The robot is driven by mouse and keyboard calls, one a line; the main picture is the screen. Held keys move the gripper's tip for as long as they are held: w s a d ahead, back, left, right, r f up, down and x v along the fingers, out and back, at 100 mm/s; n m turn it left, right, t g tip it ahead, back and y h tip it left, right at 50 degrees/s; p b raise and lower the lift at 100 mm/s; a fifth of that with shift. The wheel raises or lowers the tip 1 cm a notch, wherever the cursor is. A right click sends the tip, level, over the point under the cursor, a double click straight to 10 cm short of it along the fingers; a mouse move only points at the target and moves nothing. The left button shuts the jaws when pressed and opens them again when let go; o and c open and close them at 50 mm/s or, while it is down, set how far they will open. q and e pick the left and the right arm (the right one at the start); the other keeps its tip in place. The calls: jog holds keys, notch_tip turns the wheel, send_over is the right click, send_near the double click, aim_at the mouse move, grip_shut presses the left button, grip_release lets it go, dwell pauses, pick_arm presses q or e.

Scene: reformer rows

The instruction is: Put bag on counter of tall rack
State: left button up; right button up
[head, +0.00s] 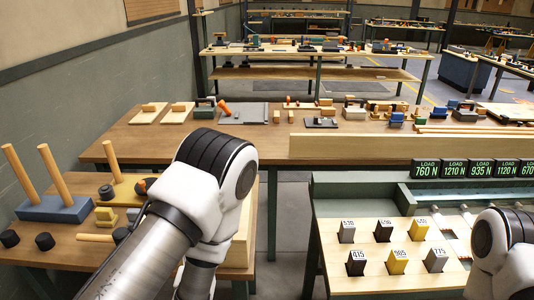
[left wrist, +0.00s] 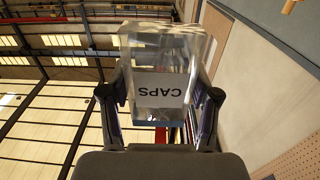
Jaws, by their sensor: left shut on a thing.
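A clear plastic bag (left wrist: 160,52) with a white label reading CAPS, upside down in the picture, is in the left wrist view. My left gripper (left wrist: 160,108) is shut on the bag, with one dark finger on each side of it. Behind the bag, that view shows windows, beams and a wall. In the head view my left arm fills the lower middle, but its gripper and the bag do not show. My right arm shows at the lower right edge, and its gripper is out of view. I cannot tell which rack the task means; shelved benches (head: 300,73) stand farther back.
A wooden bench (head: 275,152) with tools and blocks crosses ahead. A side table at left holds a blue block with wooden pegs (head: 55,208). At right, a test bench (head: 345,280) bears numbered blocks and load displays (head: 453,168). A floor gap lies between them.

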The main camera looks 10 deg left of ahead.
pick_arm(q)
jog(key=w+d+f+m+h, duration=0.1)
jog(key=w+d, duration=0.1)
jog(key=w+d+f+h, duration=0.1)
jog(key=w+d+f, duration=0.1)
jog(key=w+d+f+m+h, duration=0.1)
jog(key=w+d+h, duration=0.1)
jog(key=shift+f+m, duration=0.3)
jog(key=shift+f, duration=0.1)
jog(key=shift+a, duration=0.1)
